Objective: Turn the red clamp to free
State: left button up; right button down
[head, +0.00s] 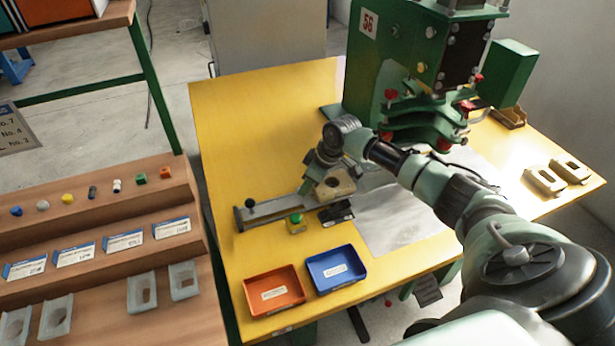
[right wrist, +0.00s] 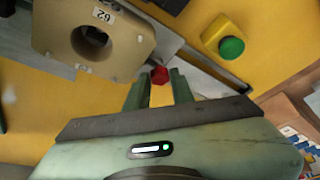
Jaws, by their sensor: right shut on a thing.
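The red clamp (right wrist: 159,75) shows in the right wrist view as a small red knob beside a beige block (right wrist: 95,38) with a round hole. My right gripper (right wrist: 158,92) is shut on the clamp, with one finger on each side of it. In the head view, my right gripper (head: 318,166) is by the beige block (head: 337,187) on the yellow table, and it hides the clamp there. My left gripper is not in view.
A yellow box with a green button (head: 295,222) stands near the block. An orange tray (head: 296,308) and a blue tray (head: 358,280) lie at the front. A green machine (head: 372,85) stands behind; the table's back left is clear.

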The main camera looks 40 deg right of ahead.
jog(key=m+h+p, duration=0.1)
jog(key=m+p, duration=0.1)
jog(key=p, duration=0.1)
jog(key=m+h+p, duration=0.1)
jog(key=m+p, duration=0.2)
jog(key=p, duration=0.1)
jog(key=a+m+h+p, duration=0.1)
jog(key=m+p, duration=0.2)
jog(key=p, duration=0.1)
jog(key=shift+r+t, duration=0.25)
jog(key=shift+t, duration=0.05)
jog(key=shift+m+h+p, duration=0.4)
jog(key=shift+m+p, duration=0.2)
jog(key=shift+m, duration=0.4)
jog(key=shift+a+f+m+p, duration=0.15)
jog(key=shift+m+p, duration=0.25)
jog(key=shift+m, duration=0.5)
jog(key=shift+w+f+m+g+h, duration=0.1)
jog(key=shift+m+g+h, duration=0.65)
jog(key=shift+m, duration=1.05)
jog(key=c, duration=1.5)
grip_release()
